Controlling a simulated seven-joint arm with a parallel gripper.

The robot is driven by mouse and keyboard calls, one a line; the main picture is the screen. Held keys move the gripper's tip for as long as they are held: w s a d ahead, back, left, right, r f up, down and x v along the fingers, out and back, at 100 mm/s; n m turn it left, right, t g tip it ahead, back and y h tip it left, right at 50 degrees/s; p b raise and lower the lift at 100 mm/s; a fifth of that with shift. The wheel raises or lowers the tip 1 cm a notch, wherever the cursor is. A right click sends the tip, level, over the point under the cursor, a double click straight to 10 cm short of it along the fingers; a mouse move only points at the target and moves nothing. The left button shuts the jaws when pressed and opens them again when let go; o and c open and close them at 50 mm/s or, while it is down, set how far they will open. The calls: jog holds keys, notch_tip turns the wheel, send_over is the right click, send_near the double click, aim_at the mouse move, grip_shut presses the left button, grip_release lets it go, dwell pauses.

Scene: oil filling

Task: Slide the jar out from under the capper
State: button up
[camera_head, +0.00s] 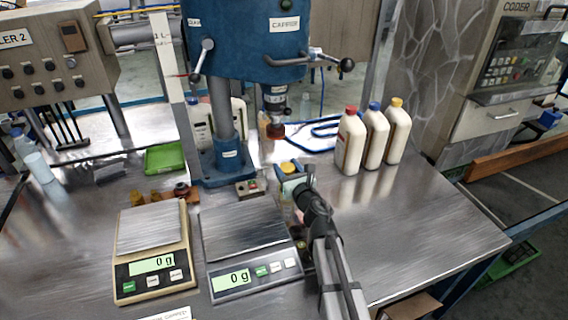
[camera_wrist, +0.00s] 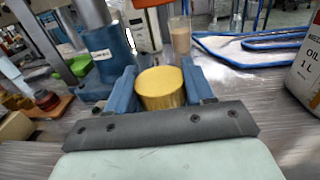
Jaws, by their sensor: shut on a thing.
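The jar shows as a gold-yellow lid (camera_head: 290,167) in the head view, right of the control box at the capper's foot. My gripper (camera_head: 291,181) reaches it from the front right and is shut on it. In the wrist view the gold-lidded jar (camera_wrist: 161,88) sits between the two blue fingers of my gripper (camera_wrist: 160,82). The jar's lower body is mostly hidden by the gripper. The blue capper (camera_head: 245,40) stands behind, with its chuck (camera_head: 275,128) hanging above and slightly left of the lid in the picture. Whether the lid is directly beneath the chuck I cannot tell.
Two scales (camera_head: 150,230) (camera_head: 245,225) stand at the front left, both reading 0 g. Several white bottles (camera_head: 350,142) stand to the right. A blue-edged loop (camera_head: 325,128) lies behind. The steel table (camera_head: 430,215) is clear at the right.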

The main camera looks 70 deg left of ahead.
jog(key=shift+d, duration=3.6)
jog(key=o, duration=1.2)
jog(key=d, duration=0.8)
jog(key=w+d, duration=0.1)
jog(key=d, duration=0.3)
jog(key=shift+w, duration=0.1)
